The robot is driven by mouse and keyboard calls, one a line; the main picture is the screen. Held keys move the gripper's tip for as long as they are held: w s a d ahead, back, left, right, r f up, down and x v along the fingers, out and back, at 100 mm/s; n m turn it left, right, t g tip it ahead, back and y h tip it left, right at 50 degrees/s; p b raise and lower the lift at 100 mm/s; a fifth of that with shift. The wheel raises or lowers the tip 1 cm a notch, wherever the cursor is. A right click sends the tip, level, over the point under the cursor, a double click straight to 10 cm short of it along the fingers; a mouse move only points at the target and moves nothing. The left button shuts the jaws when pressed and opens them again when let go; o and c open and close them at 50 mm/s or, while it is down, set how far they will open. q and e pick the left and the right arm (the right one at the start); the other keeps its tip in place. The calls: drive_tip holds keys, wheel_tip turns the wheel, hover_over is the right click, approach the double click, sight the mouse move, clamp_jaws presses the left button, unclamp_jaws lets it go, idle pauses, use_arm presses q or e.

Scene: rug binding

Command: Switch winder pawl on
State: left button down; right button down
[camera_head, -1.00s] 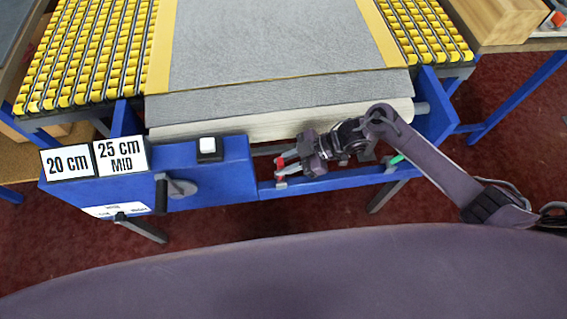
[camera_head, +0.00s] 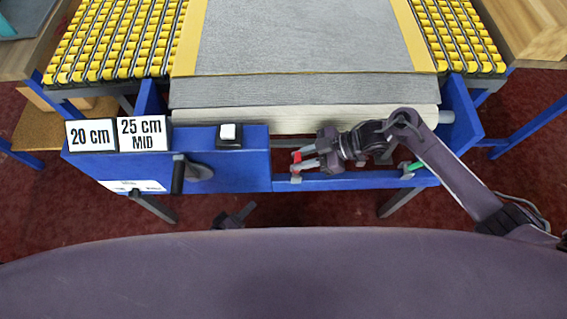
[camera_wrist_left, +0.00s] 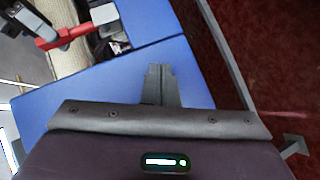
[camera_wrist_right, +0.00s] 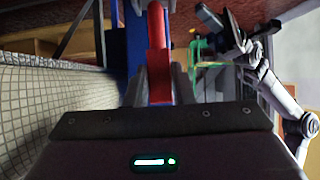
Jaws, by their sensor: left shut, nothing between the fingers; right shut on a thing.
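The winder is a blue frame (camera_head: 225,172) under a pale roller carrying grey rug. A red lever (camera_head: 296,157), apparently the pawl lever, sits on its front rail right of the blue box. My right gripper (camera_head: 303,170) is shut on this lever; the right wrist view shows the red handle (camera_wrist_right: 158,50) between its fingers. The lever's lower end is hidden there. My left gripper (camera_head: 238,216) is shut and empty below the front rail. In the left wrist view its fingertips (camera_wrist_left: 160,72) lie over the blue panel, apart from the red lever (camera_wrist_left: 62,36).
A black crank handle (camera_head: 178,174) projects from the blue box front. A white rocker switch (camera_head: 229,133) and the signs "20 cm" (camera_head: 90,135) and "25 cm MID" (camera_head: 142,133) are on top. A green-tipped piece (camera_head: 414,166) is on the rail at right.

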use_arm(q)
drive_tip(key=w+d+r+n+t+h, duration=0.15)
drive_tip(key=d+r+h, duration=0.25)
drive_tip(key=r, duration=0.8)
drive_tip(key=x, duration=0.9)
drive_tip(key=shift+w+n, duration=0.2)
drive_tip(key=shift+n, duration=0.25)
use_arm(e)
drive_tip(key=shift+w+r, duration=0.1)
use_arm(q)
drive_tip(key=shift+t, duration=0.25)
drive_tip(key=shift+s+d+r, duration=0.15)
drive_tip(key=shift+d+r, duration=0.1)
drive_tip(key=shift+d, duration=0.5)
use_arm(e)
drive_tip(key=shift+a+r, duration=0.1)
drive_tip(key=shift+a, duration=0.15)
drive_tip(key=c, duration=1.6)
unclamp_jaws()
use_arm(q)
drive_tip(key=shift+d, duration=0.2)
use_arm(e)
drive_tip(key=o, duration=0.4)
drive_tip(key=shift+c, duration=0.2)
drive_tip(key=shift+s+d, duration=0.1)
drive_tip(key=shift+s, duration=0.1)
